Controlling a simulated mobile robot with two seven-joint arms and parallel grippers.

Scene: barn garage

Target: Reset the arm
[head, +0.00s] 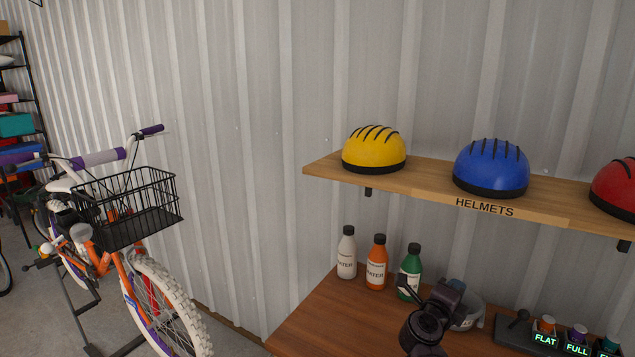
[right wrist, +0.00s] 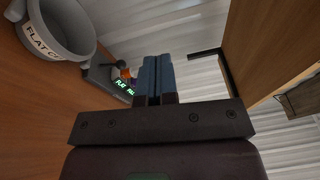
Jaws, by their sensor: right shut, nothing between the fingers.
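My right gripper (right wrist: 157,75) shows in the right wrist view with its two blue-grey fingers pressed together and nothing between them. In the head view the dark right arm (head: 425,332) rises over the brown workbench (head: 330,318), in front of a grey round container. The gripper's fingers are hard to make out there. My left gripper is not in view.
The grey container (right wrist: 88,42) has a label partly reading "FLAT". A helmet shelf (head: 430,178) hangs above. A bicycle with a basket (head: 130,208) stands left.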

